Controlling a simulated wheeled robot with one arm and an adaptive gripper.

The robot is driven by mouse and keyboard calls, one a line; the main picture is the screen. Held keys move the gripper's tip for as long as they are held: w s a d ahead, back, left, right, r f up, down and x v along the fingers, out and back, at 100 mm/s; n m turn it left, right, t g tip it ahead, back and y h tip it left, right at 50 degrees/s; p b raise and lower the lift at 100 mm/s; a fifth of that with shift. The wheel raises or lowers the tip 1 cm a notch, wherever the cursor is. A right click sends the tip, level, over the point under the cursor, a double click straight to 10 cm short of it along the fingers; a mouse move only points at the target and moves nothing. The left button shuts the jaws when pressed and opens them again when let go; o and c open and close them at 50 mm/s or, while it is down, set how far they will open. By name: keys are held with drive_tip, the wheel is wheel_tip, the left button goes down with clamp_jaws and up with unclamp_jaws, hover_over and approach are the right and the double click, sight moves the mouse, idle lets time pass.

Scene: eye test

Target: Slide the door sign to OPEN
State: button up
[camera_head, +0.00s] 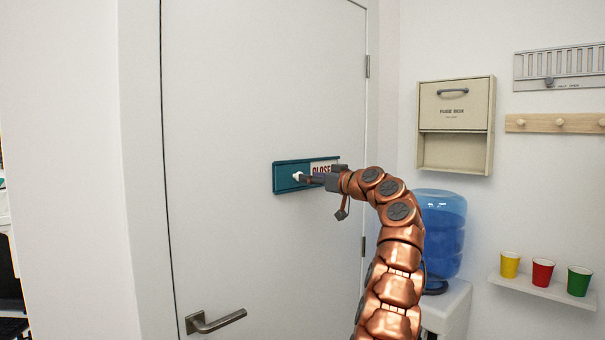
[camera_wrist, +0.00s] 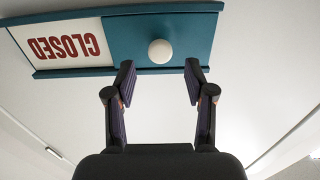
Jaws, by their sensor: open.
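The door sign (camera_head: 283,181) is a teal frame on the white door, with a white panel (camera_head: 322,163) reading CLOSED in red at its right, partly hidden by my gripper. A round white knob (camera_head: 297,176) stands out from the teal cover left of the panel. The wrist view shows the sign upside down, with the lettering (camera_wrist: 62,47) at the left and the knob (camera_wrist: 160,51) near the middle. My gripper (camera_wrist: 160,70) is open and empty. Its fingertips are spread to both sides of the knob's line, at or just short of it; contact is not visible.
The door has a lever handle (camera_head: 215,321) low at the left. Right of my arm are a blue water bottle (camera_head: 444,230), a fuse box (camera_head: 456,106), a peg rail (camera_head: 540,124) and a shelf (camera_head: 540,291) with cups. The door around the sign is clear.

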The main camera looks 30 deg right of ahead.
sight(297, 176)
drive_tip(key=p+x, duration=0.2)
drive_tip(key=x, duration=0.2)
drive_tip(key=shift+w+a, duration=0.1)
drive_tip(key=shift+w, duration=0.2)
clamp_jaws()
idle(0.3)
